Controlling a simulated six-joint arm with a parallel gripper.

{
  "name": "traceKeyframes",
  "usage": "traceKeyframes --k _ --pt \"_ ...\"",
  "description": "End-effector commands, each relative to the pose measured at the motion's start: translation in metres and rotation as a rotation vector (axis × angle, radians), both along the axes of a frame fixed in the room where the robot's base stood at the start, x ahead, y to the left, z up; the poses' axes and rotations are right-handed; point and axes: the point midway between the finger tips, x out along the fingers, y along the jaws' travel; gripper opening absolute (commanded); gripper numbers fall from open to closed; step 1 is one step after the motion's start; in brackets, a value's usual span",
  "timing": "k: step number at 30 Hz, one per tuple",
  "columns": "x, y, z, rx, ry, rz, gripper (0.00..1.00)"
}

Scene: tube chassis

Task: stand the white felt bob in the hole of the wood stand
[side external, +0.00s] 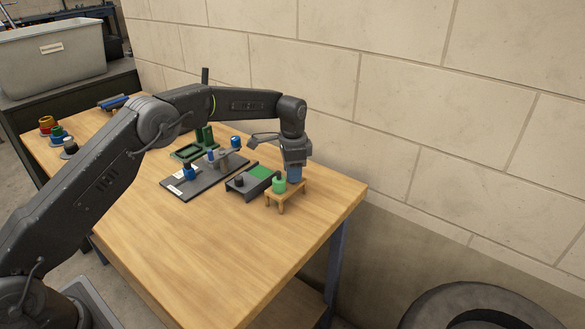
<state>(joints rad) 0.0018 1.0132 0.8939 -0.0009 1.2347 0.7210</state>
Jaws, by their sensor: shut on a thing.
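The small wood stand (271,197) is on the table near its right edge. A bright green piece (279,186) stands at its left front part. My gripper (294,167) points down over the back right part of the stand. It is shut on a blue piece (294,175), which is upright just behind and to the right of the green one. I see no white felt on it, so I cannot tell whether it is the white felt bob. Its lower end and any hole there are hidden, so I cannot tell whether it is seated.
A dark plate (200,184) with blue and grey parts, and a green fixture (187,152), are farther left. The front of the table (200,255) is clear; a block wall is behind.

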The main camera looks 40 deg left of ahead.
Motion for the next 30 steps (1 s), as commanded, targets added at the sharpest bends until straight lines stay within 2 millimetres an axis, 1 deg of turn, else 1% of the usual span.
traceKeyframes --k 5,6,14,20,23,26,30 --pt "0.000 0.000 0.000 0.000 -0.001 0.000 0.11" --pt "0.000 0.000 0.000 0.000 -0.001 0.000 0.39" --pt "0.000 0.000 0.000 0.000 -0.001 0.000 0.64" --pt "0.000 0.000 0.000 0.000 0.000 0.000 0.65" --pt "0.000 0.000 0.002 0.001 -0.001 0.000 0.65" --pt "0.001 0.000 0.012 0.000 -0.004 0.000 0.65" --pt "0.001 0.000 0.038 0.000 -0.006 0.000 0.65"
